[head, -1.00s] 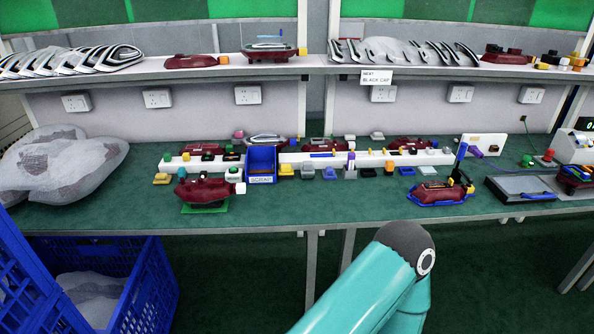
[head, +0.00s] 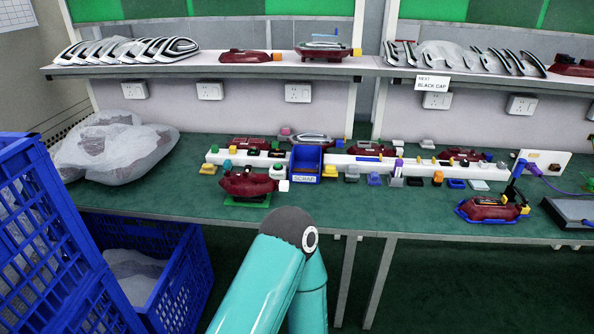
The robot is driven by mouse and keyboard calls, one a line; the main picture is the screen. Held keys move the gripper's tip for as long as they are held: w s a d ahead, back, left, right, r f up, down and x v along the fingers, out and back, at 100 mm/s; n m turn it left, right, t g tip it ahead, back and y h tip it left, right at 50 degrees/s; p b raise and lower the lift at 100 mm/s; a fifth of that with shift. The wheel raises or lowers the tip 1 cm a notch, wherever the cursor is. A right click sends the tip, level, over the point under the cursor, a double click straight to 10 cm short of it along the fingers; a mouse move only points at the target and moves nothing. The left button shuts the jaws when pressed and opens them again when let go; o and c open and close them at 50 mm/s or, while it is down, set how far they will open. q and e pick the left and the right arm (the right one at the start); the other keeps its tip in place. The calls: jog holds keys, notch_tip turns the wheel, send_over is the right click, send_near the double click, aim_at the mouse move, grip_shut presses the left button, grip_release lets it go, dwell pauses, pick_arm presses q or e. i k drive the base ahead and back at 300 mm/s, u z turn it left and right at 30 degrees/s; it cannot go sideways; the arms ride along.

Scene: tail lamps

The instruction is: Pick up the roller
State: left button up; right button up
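I cannot single out a roller with certainty among the small parts on the green bench (head: 130,196). A slim part with a purple top (head: 398,168) stands upright near the middle of the bench. A purple-ended plug with a cable (head: 533,169) is at the white panel. A teal arm link of mine with a dark joint rises from the bottom centre, in front of the bench. Neither gripper shows.
A blue bin labelled SCRAP (head: 306,165) stands mid-bench beside a red lamp on a green base (head: 247,200). Blue crates (head: 180,285) are at the lower left, and wrapped bags (head: 115,150) lie on the bench's left end. A shelf (head: 240,70) holds lamp parts.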

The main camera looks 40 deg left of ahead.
aim_at(351, 173)
jog(key=u, duration=0.35)
jog(key=i, duration=1)
